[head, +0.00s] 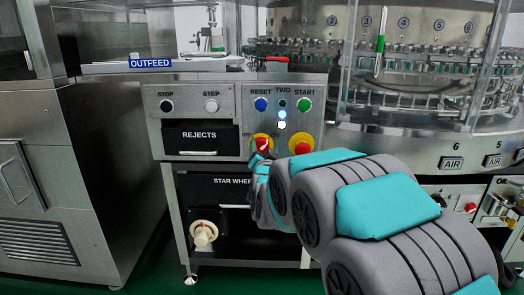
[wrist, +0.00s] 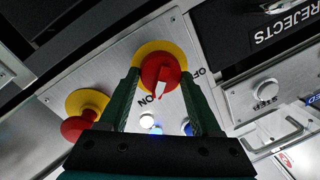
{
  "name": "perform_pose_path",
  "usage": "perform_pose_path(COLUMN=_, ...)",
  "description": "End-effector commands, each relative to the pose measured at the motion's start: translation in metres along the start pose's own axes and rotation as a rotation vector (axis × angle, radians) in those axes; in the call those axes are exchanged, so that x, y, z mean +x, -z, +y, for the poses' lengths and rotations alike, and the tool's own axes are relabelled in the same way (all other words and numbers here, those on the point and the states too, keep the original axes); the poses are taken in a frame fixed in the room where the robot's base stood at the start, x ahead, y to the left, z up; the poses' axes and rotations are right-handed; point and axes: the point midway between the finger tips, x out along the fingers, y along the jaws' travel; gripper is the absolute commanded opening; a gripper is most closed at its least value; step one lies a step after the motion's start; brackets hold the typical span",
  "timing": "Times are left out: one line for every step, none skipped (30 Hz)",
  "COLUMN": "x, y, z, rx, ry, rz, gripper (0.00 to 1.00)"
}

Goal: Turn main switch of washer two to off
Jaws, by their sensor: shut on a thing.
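The main switch is a red rotary knob on a yellow round plate. It shows in the wrist view (wrist: 162,72) and, partly hidden by my gripper, in the head view (head: 262,143). It sits on the panel labelled TWO (head: 232,120). Its white pointer points toward the ON label in the wrist view, with the OFF label to the upper right. My gripper (wrist: 161,78) has its green fingers on either side of the red knob and is shut on it. In the head view my gripper (head: 261,157) reaches the panel from the right.
A red mushroom button on yellow (head: 301,144) is right of the switch. Blue RESET (head: 261,104) and green START (head: 304,105) buttons are above. The REJECTS drawer (head: 198,138) is left, STAR WHEELS shelf (head: 222,182) below. A grey cabinet (head: 60,170) stands far left.

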Motion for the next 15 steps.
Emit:
perform_pose_path(x=0.0000, y=0.0001, z=0.0001, rx=-0.001, ry=0.000, rz=0.000, gripper=0.09)
perform_pose_path(x=0.0000, y=0.0002, z=0.0000, rx=-0.003, ry=0.000, rz=0.000, gripper=0.09)
perform_pose_path(x=0.0000, y=0.0003, z=0.0000, rx=-0.007, ry=-0.001, rz=-0.001, gripper=0.09)
perform_pose_path(x=0.0000, y=0.0003, z=0.0000, rx=-0.011, ry=-0.001, rz=-0.001, gripper=0.09)
perform_pose_path(x=0.0000, y=0.0002, z=0.0001, rx=-0.017, ry=-0.002, rz=-0.002, gripper=0.09)
perform_pose_path(x=0.0000, y=0.0003, z=0.0001, rx=-0.027, ry=-0.003, rz=-0.003, gripper=0.09)
perform_pose_path(x=0.0000, y=0.0004, z=0.0000, rx=-0.036, ry=-0.003, rz=-0.004, gripper=0.09)
perform_pose_path(x=0.0000, y=0.0005, z=0.0000, rx=-0.047, ry=-0.004, rz=-0.005, gripper=0.09)
perform_pose_path(x=0.0000, y=0.0005, z=-0.0001, rx=-0.063, ry=-0.005, rz=-0.007, gripper=0.09)
perform_pose_path(x=-0.0001, y=0.0005, z=-0.0003, rx=-0.078, ry=-0.006, rz=-0.009, gripper=0.09)
perform_pose_path(x=-0.0001, y=0.0006, z=-0.0005, rx=-0.095, ry=-0.007, rz=-0.010, gripper=0.09)
perform_pose_path(x=-0.0001, y=0.0009, z=-0.0006, rx=-0.121, ry=-0.008, rz=-0.012, gripper=0.09)
perform_pose_path(x=0.0000, y=0.0010, z=-0.0005, rx=-0.140, ry=-0.010, rz=-0.014, gripper=0.09)
perform_pose_path(x=0.0000, y=0.0014, z=-0.0006, rx=-0.162, ry=-0.011, rz=-0.016, gripper=0.09)
perform_pose_path(x=0.0000, y=0.0017, z=-0.0009, rx=-0.195, ry=-0.013, rz=-0.018, gripper=0.09)
